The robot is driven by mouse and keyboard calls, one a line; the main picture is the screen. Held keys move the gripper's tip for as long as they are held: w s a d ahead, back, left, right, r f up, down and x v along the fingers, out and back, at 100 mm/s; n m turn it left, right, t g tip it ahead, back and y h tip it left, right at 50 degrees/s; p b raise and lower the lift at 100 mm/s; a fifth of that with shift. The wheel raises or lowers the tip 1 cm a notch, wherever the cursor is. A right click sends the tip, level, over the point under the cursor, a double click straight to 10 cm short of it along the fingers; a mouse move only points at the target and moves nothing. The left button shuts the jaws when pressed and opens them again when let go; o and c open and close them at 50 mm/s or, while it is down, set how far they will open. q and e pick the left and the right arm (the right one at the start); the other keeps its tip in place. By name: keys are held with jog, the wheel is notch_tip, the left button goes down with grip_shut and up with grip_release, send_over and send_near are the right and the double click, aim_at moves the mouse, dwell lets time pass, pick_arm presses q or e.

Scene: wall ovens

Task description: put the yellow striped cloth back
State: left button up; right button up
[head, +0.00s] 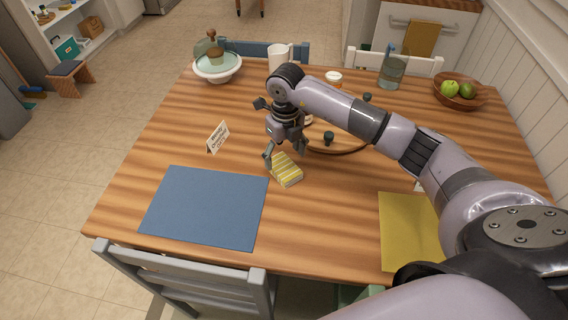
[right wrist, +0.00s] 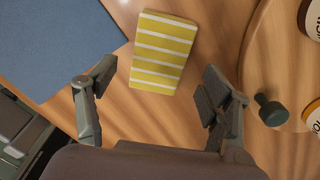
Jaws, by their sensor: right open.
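The yellow striped cloth (head: 286,170) lies folded on the wooden table, just right of the blue placemat. In the right wrist view the cloth (right wrist: 163,52) shows its yellow and white stripes, lying flat beyond the fingertips. My right gripper (head: 284,155) is above the table at the cloth's far end. In the right wrist view its two fingers (right wrist: 157,86) are spread apart, with nothing between the pads but bare table and the cloth's near edge. My left gripper is not in view.
A blue placemat (head: 205,208) lies front left, a yellow one (head: 408,232) front right. A round wooden board (head: 345,146) with jars and a dark knob (right wrist: 270,110) is right of the cloth. A small card (head: 217,137) stands left. An oven towel (head: 422,39) hangs at the back.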

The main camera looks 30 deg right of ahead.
aim_at(285, 166)
notch_tip(285, 166, up, 8)
jog(key=shift+f+b, duration=0.2)
jog(key=shift+b, duration=0.15)
